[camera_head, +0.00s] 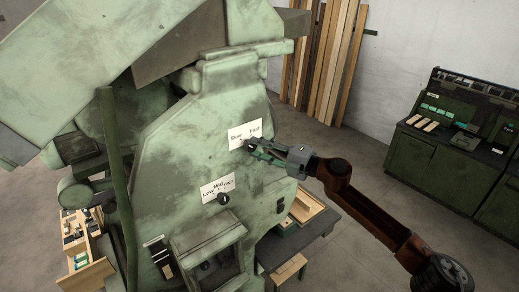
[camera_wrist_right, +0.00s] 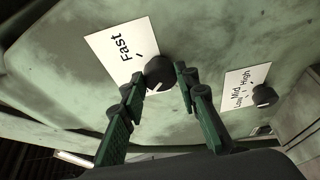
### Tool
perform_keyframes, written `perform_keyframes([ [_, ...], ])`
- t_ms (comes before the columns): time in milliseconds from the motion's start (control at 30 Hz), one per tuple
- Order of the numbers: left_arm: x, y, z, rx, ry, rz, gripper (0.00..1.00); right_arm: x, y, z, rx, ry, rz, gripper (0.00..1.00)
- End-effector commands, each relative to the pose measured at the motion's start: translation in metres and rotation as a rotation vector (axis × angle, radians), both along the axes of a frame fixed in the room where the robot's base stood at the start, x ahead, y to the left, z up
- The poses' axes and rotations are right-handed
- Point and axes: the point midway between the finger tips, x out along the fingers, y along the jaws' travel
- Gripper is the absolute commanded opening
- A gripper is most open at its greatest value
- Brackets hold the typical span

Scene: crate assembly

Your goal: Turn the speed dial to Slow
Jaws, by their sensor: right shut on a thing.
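The speed dial is a black round knob (camera_head: 249,146) below a white label (camera_head: 245,133) reading Slow and Fast, on a green machine's face. In the right wrist view, the dial (camera_wrist_right: 160,71) sits between both fingertips, with a small white mark on its lower edge; Fast is readable there, and Slow does not show. My right gripper (camera_head: 255,149) reaches in from the right and is shut on the dial; it also shows in the right wrist view (camera_wrist_right: 161,76). The dial's exact setting is hard to tell. My left gripper is not in view.
A second black dial (camera_head: 223,198) sits lower, under a Low, Mid, High label (camera_head: 217,187). A wooden drawer (camera_head: 85,255) is at lower left. Wooden boards (camera_head: 325,60) lean on the back wall, and a green console (camera_head: 440,150) stands at right. Open floor lies between.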

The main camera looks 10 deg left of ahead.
Motion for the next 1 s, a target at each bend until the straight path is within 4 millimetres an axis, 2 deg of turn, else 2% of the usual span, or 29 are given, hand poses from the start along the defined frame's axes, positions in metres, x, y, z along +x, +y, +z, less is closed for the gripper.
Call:
perform_keyframes([
  [33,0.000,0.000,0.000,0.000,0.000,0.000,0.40,-0.002,0.002,0.000,0.000,0.000,0.004,0.04],
  [67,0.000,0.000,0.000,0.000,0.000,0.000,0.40,-0.002,0.002,0.000,0.000,0.000,0.004,0.30],
  [300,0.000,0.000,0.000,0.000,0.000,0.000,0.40,-0.001,0.000,0.000,0.000,0.001,0.002,0.46],
  [667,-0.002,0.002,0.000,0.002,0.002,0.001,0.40,-0.001,-0.006,0.000,0.000,0.001,-0.001,0.46],
  [767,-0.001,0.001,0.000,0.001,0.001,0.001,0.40,-0.004,-0.019,-0.001,0.000,0.001,-0.003,0.46],
  [1000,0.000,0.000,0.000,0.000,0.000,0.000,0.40,-0.018,-0.067,-0.001,0.001,0.002,-0.003,0.46],
])
